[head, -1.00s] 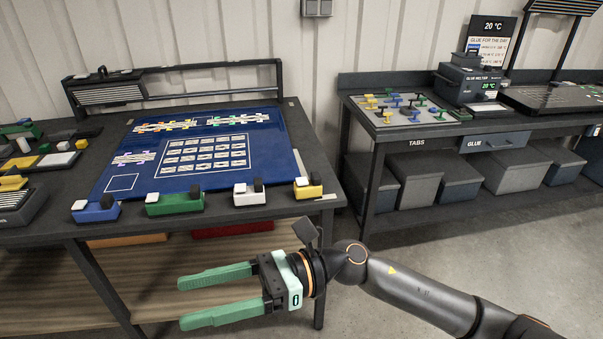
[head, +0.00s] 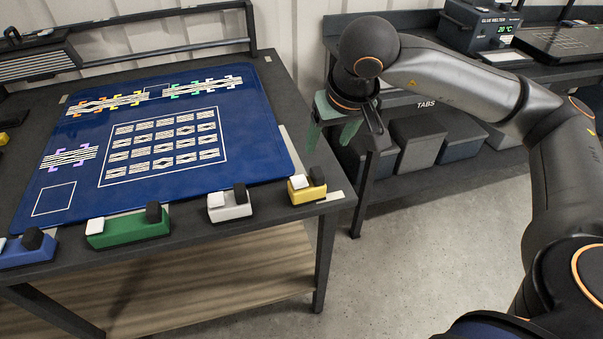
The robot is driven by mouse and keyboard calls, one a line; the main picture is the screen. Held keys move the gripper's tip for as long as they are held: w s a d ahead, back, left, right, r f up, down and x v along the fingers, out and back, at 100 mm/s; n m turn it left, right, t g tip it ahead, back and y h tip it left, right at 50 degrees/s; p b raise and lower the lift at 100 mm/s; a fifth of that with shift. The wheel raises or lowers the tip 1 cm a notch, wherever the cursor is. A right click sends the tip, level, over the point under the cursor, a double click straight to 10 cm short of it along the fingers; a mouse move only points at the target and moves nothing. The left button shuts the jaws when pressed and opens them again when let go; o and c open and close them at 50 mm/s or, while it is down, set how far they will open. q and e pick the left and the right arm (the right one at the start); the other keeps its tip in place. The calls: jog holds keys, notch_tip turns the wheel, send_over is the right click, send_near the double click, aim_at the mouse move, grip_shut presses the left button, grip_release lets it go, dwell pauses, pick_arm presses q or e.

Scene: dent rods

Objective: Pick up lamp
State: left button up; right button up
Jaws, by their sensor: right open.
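I cannot pick out a lamp for certain in the head view. A slatted panel (head: 38,66) with light stripes stands at the back left of the near table; I cannot tell whether it is a lamp. My right gripper (head: 332,133) hangs with its green fingers pointing down, beyond the near table's right edge and in front of the far bench. It is open, and nothing shows between its fingers. My left gripper is out of view.
A blue mat (head: 255,140) with striped pieces covers the near table. Blue (head: 25,256), green (head: 130,230), white (head: 230,208) and yellow (head: 305,192) blocks line its front edge. Grey bins (head: 418,140) sit under the far bench. Floor (head: 400,260) between is clear.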

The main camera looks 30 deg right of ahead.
aim_at(318, 171)
jog(key=x, duration=0.6)
jog(key=p+x, duration=0.1)
jog(key=x, duration=0.5)
jog(key=shift+s+d+f, duration=0.15)
jog(key=shift+d, duration=0.1)
grip_shut()
dwell(1.0)
